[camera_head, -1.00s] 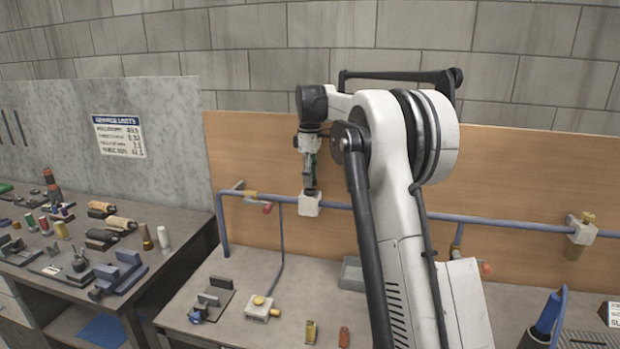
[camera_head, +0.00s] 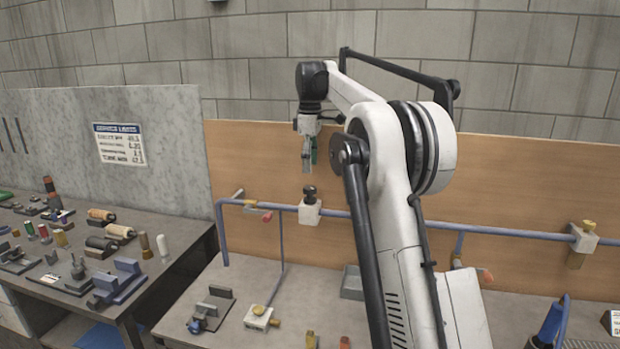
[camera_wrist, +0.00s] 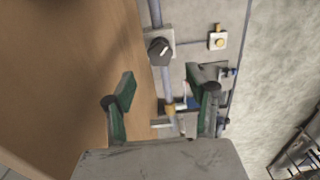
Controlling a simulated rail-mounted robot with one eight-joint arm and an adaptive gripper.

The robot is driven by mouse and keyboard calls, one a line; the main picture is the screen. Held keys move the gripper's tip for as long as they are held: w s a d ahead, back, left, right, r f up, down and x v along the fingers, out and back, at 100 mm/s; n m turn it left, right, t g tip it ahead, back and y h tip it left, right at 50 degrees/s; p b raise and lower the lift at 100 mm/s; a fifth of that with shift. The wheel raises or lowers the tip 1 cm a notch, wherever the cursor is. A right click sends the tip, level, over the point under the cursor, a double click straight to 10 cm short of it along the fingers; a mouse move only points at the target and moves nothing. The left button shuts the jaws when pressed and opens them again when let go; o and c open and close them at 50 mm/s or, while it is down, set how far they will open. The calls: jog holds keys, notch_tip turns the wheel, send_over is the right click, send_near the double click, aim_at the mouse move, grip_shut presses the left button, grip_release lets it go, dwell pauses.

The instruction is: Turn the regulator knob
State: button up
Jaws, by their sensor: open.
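The regulator knob (camera_head: 310,193) is black and sits on top of a white block (camera_head: 310,214) on the blue pipe against the wooden board. In the wrist view the knob (camera_wrist: 160,51) shows from above with a light mark on its top, beyond my fingertips. My gripper (camera_head: 308,165) hangs pointing down above the knob, with a visible gap between them. In the wrist view my gripper (camera_wrist: 160,89) has its two green-padded fingers spread apart, with nothing held between them.
The blue pipe (camera_head: 360,213) runs along the board, with a red-handled valve (camera_head: 267,216) left of the knob and another fitting (camera_head: 584,238) at far right. A small block with a yellow knob (camera_head: 261,316) sits on the bench below. The air around the gripper looks clear.

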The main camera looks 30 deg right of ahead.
jog(key=shift+r, duration=2.2)
jog(key=s+a+f+m+t+b, duration=0.2)
jog(key=s+a+m, duration=0.1)
jog(key=s+a, duration=0.6)
jog(key=s+a+f+m+t+b, duration=0.25)
jog(key=s+a, duration=0.35)
jog(key=s, duration=0.5)
jog(key=s+a+f+m+t+b, duration=0.1)
jog(key=s+a+f, duration=0.3)
jog(key=s+f, duration=0.6)
jog(key=s+a+f+m+t+b, duration=0.1)
jog(key=s+a+f+m+b, duration=0.2)
jog(key=s+f, duration=0.8)
jog(key=shift+s+a+f+t, duration=0.15)
jog(key=shift+s+a+t, duration=0.2)
jog(key=shift+s+a, duration=0.25)
jog(key=shift+s+d, duration=0.1)
